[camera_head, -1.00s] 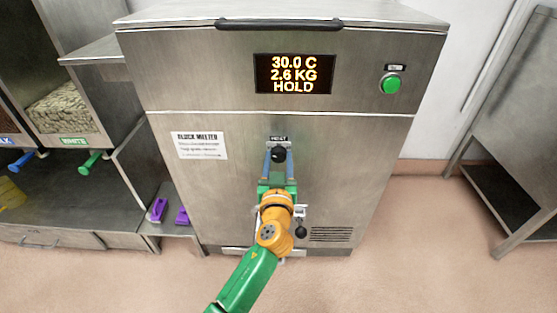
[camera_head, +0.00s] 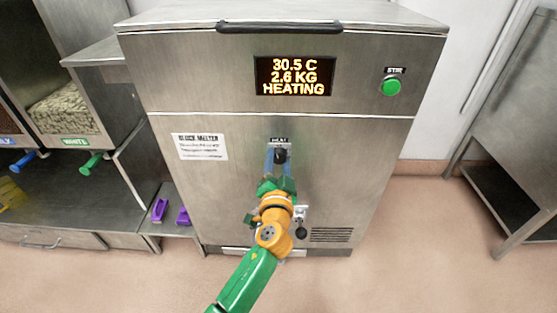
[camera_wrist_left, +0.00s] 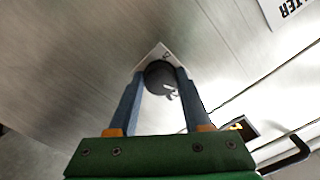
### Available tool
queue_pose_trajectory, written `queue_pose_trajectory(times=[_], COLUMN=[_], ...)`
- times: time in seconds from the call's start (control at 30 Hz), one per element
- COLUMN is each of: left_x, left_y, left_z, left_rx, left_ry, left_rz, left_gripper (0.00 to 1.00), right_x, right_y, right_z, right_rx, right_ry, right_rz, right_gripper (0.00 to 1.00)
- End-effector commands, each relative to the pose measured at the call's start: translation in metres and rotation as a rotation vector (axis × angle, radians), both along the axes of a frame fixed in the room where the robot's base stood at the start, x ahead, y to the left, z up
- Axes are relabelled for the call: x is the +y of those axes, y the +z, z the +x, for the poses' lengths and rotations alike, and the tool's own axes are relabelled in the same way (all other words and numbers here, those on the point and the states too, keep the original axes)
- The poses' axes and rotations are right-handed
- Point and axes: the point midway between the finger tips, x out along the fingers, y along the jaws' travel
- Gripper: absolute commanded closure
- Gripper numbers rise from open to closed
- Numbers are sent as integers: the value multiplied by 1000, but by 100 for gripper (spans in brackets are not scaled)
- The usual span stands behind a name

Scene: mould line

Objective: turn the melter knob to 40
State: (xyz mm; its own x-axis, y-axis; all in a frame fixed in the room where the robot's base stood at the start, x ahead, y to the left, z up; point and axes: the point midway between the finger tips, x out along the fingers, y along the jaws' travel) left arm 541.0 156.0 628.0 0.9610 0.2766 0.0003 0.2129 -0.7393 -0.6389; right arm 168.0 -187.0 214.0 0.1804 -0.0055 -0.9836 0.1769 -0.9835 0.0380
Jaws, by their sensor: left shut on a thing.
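The block melter (camera_head: 340,140) is a steel cabinet. Its display (camera_head: 295,76) reads 30.5 C, 2.6 KG, HEATING. The black melter knob (camera_head: 281,157) sits under a small HEAT label on the front. My left gripper (camera_head: 279,158) is shut on the knob, one blue-grey finger on each side. In the left wrist view the knob (camera_wrist_left: 160,76) is between the two fingertips, and the gripper looks rolled relative to the panel. The knob's own scale is too small to read. My right gripper is not in view.
A green STIR button (camera_head: 391,87) is at the melter's upper right. A black handle bar (camera_head: 279,26) runs along the lid. Purple items (camera_head: 159,210) lie on a low shelf at left, near a green-handled dispenser (camera_head: 90,163). A steel table stands at right.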

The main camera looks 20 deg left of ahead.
Motion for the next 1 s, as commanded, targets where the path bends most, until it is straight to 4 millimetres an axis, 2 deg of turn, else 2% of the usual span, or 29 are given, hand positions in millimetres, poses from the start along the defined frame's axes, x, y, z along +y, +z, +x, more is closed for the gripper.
queue_pose_trajectory(times=[0.2, 0.5, 1.0], left_x=[0, 0, 0], left_y=[0, -1, -1], left_z=[0, 0, 0], left_rx=[47, 87, 102], left_ry=[0, -1, -1], left_rz=[153, 291, 341], left_gripper=[100, 100, 100], right_x=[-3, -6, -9], right_y=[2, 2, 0], right_z=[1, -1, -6], right_rx=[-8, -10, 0], right_ry=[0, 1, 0], right_rz=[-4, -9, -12], right_gripper=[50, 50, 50])
